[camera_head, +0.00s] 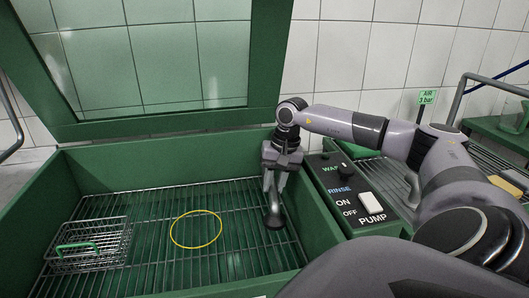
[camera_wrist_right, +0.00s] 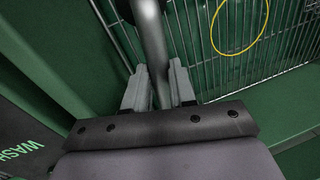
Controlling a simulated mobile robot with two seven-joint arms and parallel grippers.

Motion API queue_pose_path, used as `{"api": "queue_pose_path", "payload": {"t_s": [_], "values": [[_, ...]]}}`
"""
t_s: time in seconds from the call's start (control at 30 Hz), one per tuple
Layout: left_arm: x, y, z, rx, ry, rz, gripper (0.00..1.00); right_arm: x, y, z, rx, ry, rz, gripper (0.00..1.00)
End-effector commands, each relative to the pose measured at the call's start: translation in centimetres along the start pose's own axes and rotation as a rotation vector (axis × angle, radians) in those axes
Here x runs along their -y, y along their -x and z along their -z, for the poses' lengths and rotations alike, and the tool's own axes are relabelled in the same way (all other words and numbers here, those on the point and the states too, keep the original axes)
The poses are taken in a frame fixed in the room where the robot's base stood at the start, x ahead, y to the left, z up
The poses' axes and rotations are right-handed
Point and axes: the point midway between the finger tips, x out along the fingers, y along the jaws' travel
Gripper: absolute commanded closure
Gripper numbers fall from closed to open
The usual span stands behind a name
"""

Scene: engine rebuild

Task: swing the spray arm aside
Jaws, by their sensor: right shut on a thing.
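The spray arm (camera_head: 273,205) is a dark grey metal tube inside the green wash tank, near its right wall, with a wide round end low over the wire rack. My right gripper (camera_head: 268,183) is shut on the tube from above. In the right wrist view, the tube (camera_wrist_right: 152,40) passes between the two grey fingers of the gripper (camera_wrist_right: 159,88). The gripper hides part of the tube, so where it is mounted cannot be seen. My left gripper is in neither view.
A yellow ring (camera_head: 196,229) marks the rack (camera_head: 150,205). A wire basket with a green handle (camera_head: 90,250) sits at the tank's left. The green lid (camera_head: 200,119) stands open behind. A control box with a WASH/RINSE knob and a PUMP switch (camera_head: 372,206) is right of the tank.

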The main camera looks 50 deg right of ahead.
Motion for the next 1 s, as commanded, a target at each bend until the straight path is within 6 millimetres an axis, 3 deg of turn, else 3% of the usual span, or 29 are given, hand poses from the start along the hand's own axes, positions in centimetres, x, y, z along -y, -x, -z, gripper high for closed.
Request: {"api": "queue_pose_path", "payload": {"t_s": [0.47,0.5,0.57,1.0], "values": [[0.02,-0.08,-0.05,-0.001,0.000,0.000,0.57,-0.28,0.20,0.07,0.001,0.015,0.004,1.00],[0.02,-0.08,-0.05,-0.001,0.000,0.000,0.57,-0.28,0.20,0.08,0.001,0.015,0.004,0.72],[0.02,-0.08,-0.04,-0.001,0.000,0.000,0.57,-0.28,0.21,0.08,0.001,0.015,0.004,0.52],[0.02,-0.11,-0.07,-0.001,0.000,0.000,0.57,-0.27,0.77,0.11,-0.001,0.014,0.004,0.49]]}}
